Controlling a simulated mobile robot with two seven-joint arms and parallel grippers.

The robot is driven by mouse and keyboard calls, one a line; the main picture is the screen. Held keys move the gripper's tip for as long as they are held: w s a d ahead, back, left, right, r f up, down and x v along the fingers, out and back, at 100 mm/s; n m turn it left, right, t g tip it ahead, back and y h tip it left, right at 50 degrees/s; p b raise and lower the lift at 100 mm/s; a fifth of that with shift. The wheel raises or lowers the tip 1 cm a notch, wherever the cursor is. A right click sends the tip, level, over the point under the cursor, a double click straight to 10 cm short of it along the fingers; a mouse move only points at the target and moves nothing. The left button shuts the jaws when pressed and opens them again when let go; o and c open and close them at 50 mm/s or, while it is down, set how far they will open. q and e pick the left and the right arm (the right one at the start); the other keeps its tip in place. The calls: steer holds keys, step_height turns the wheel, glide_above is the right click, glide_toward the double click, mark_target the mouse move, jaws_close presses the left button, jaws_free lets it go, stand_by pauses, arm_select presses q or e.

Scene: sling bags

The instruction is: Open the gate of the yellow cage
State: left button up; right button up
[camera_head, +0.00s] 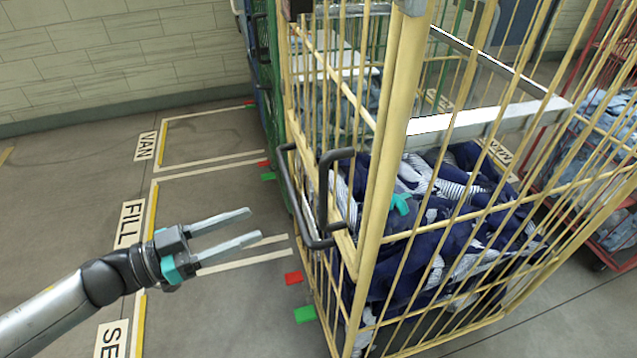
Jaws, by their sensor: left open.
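The yellow cage (398,110) fills the centre and right, with thin yellow bars and a thick front corner post. Two dark handles stick out from its left side: a nearer one (324,200) and a farther one (287,185). I cannot tell from the bars which panel is the gate; no gap in them is clear. My left gripper (255,224) is open and empty, left of the handles and apart from them, its two grey fingers pointing right toward the cage. My right gripper does not show.
Navy and white striped bags (420,245) fill the cage's lower part. A green cage (268,80) stands behind and a red one (600,245) at the right. Red (293,278) and green (305,314) markers lie by the cage. Floor at the left is clear.

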arm_select(q)
steer(key=p+x, duration=0.1)
steer(key=x, duration=1.4)
steer(key=shift+s+d+r, duration=0.1)
steer(key=shift+d, duration=0.15)
jaws_close()
stand_by(0.9)
